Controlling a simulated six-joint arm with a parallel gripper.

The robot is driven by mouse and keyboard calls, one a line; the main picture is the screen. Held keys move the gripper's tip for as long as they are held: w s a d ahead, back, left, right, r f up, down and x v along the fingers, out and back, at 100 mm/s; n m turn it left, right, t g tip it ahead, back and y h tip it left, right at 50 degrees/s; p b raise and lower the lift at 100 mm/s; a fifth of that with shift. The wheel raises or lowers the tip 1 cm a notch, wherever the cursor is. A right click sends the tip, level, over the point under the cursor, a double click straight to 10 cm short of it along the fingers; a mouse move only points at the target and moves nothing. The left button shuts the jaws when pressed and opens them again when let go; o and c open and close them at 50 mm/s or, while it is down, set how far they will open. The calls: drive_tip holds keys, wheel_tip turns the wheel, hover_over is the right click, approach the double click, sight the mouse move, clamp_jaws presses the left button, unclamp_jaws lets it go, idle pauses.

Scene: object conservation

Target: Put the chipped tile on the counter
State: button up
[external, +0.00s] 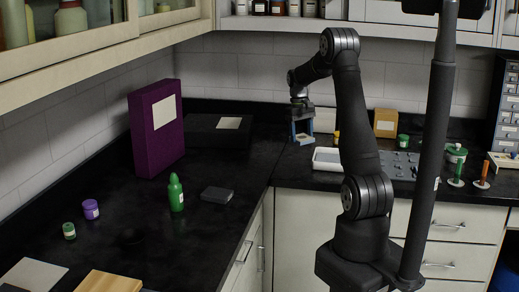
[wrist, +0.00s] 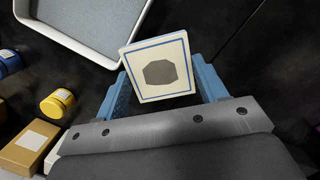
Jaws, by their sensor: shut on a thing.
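A cream tile (wrist: 158,48) with a blue border and a dark grey eight-sided patch is held between the blue fingers of my gripper (external: 303,127) in the wrist view. I cannot make out a chip on it. In the external view the tile (external: 304,139) shows small and pale at the fingertips, over the back part of the black counter (external: 232,176). My gripper is shut on the tile and points down. I cannot tell whether the tile touches the counter.
A white-rimmed tray (wrist: 68,40) with a grey floor is close to the tile. A yellow jar (wrist: 57,103) and a brown box (wrist: 27,142) are at the left in the wrist view. A black box (external: 212,138) and a purple box (external: 157,127) stand left of my gripper.

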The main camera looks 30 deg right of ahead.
drive_tip(key=s+d+r+n, duration=0.1)
drive_tip(key=s+d+n, duration=0.1)
drive_tip(key=s+d, duration=0.55)
drive_tip(key=s+d+r+n, duration=0.2)
drive_tip(key=s+d, duration=0.2)
drive_tip(key=d, duration=0.7)
drive_tip(key=s+d+r+n+h, duration=0.1)
drive_tip(key=s+d+n, duration=0.1)
drive_tip(key=s+d, duration=0.6)
drive_tip(key=s+d+r+n, duration=0.1)
drive_tip(key=s+d+n, duration=0.3)
drive_tip(key=s, duration=0.6)
drive_tip(key=m, duration=0.1)
hover_over(389, 157)
drive_tip(key=shift+t, duration=0.3)
drive_tip(key=f, duration=0.6)
drive_tip(key=shift+w+f, duration=0.35)
drive_tip(key=shift+f, duration=1.95)
drive_tip(key=shift+f, duration=0.6)
drive_tip(key=o, duration=1.1)
